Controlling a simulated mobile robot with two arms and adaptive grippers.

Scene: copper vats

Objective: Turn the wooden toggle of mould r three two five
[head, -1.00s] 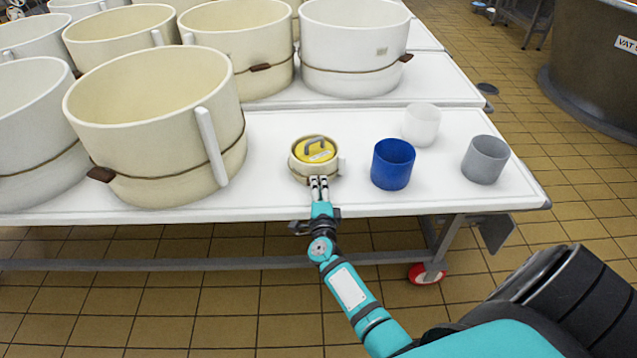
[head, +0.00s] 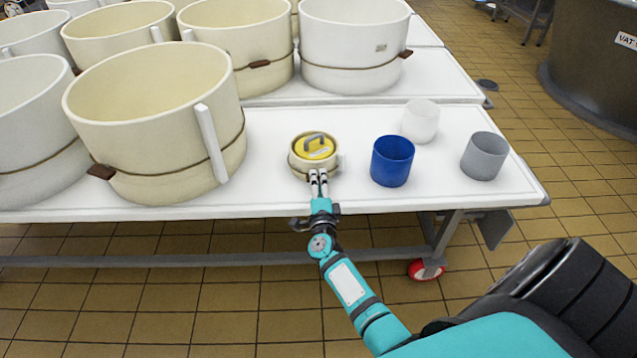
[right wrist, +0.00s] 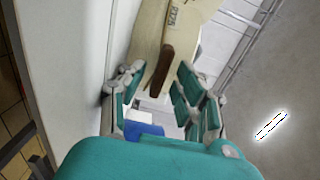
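A small cream mould (head: 300,172) with a yellow disc and grey handle on top stands near the front edge of the white table. In the right wrist view the mould (right wrist: 152,35) has a dark label whose characters I cannot read surely. Its brown wooden toggle (right wrist: 160,72) points down between the fingers. My right gripper (head: 318,173) is at the mould's front side. In the right wrist view this gripper (right wrist: 160,80) is open, with a finger on each side of the toggle; I cannot tell whether either touches it. My left gripper is not in view.
A blue cup (head: 392,162), a white cup (head: 420,122) and a grey cup (head: 483,156) stand right of the mould. A large cream mould (head: 150,150) with its own toggle stands to the left. Several more moulds stand behind on the white table (head: 270,195).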

